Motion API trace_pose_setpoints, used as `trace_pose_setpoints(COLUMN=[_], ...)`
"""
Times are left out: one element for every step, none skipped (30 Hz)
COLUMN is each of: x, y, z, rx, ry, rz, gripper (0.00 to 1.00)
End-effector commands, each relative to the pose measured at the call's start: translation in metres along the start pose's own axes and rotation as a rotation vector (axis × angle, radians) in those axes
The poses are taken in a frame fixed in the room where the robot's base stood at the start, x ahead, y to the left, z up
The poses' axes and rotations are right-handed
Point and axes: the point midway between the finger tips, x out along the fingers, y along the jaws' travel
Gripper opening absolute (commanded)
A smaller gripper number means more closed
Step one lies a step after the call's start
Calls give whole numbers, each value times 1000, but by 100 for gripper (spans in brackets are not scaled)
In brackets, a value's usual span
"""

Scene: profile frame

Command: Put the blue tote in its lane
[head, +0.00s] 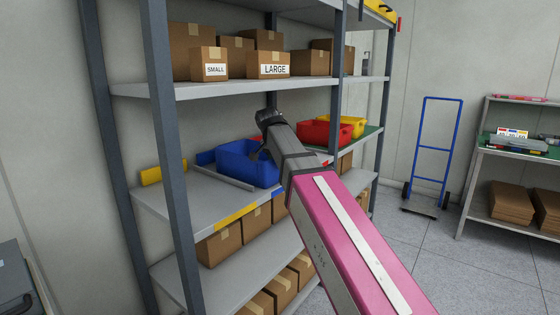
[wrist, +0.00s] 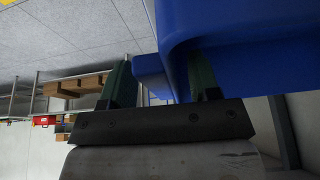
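The blue tote (head: 245,166) is at the middle shelf (head: 185,203), just right of a low grey divider (head: 222,178). A blue strip (head: 205,158) shows at the shelf's back edge behind the tote's left side. I cannot tell whether the tote rests fully on the shelf. My gripper (wrist: 160,85) is at the tote, its two dark green fingers apart. In the wrist view the tote (wrist: 240,45) fills the upper right, against the right finger. Some blue also shows between the fingers.
Left of the divider the yellow-marked lane (head: 235,214) is empty. A red tote (head: 325,133) and a yellow tote (head: 347,124) stand farther right. A shelf with cardboard boxes (head: 268,65) is above. Grey uprights (head: 172,150) stand in front. A blue hand truck (head: 437,150) stands right.

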Motion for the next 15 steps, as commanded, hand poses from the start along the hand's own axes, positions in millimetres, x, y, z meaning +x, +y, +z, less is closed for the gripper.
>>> trace_pose_setpoints(x=[0, 0, 0, -1, -2, -4, -6, -9, -14, -18, -22, -29, -34, -40, -47], y=[0, 0, 0, 0, 0, 0, 0, 0, -1, -1, -1, -1, -1, -1, -1], z=[0, 0, 0, 0, -1, -1, -1, -1, -1, -1, -1, -1, -1, -1, -1], rx=[0, 0, 0, 0, 0, 0, 0, 0, 0, 0, 0, 0, 0, 0, 0], ry=[0, 0, 0, 0, 0, 1, 1, 1, 1, 1, 1, 1, 2, 2, 1], rz=[0, 0, 0, 0, 0, -1, -1, -2, -2, -2, -1, -2, -3, -3, -2], gripper=[56, 56, 56, 56, 56, 56, 56, 56, 56, 56, 56, 56, 56, 56, 56])
